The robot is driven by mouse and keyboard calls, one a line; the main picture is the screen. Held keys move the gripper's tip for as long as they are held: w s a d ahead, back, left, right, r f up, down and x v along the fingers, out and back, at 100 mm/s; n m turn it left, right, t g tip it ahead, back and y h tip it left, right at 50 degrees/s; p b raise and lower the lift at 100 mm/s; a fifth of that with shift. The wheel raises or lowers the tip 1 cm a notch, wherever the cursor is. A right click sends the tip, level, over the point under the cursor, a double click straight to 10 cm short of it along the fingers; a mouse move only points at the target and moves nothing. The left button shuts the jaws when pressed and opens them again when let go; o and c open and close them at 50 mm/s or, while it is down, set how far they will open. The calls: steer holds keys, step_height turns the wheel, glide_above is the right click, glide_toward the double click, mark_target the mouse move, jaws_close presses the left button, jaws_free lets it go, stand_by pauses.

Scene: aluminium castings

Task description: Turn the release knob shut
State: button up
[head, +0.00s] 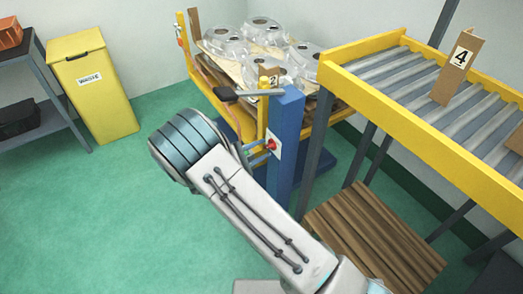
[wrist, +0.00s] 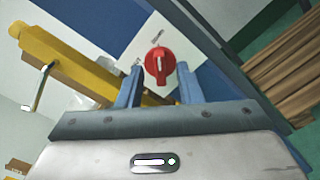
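The release knob (head: 271,145) is a small red knob on a white plate on the side of the blue post (head: 286,110). In the wrist view the red knob (wrist: 158,65) sits between and just beyond the tips of my gripper (wrist: 158,74). The two blue-grey fingers stand apart on either side of it, with gaps visible. My gripper (head: 262,152) in the head view points right toward the knob, partly hidden by my arm. Whether a finger touches the knob cannot be told.
A yellow-framed cart (head: 235,117) with aluminium castings (head: 263,30) stands behind the post. A yellow-edged roller conveyor (head: 395,75) with a "4" sign (head: 461,62) is at right, above a wooden pallet (head: 372,240). A yellow waste bin (head: 95,95) stands at left. The green floor at left is clear.

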steer(key=shift+w+d, duration=0.25)
steer(key=shift+d, duration=0.1)
jaws_close()
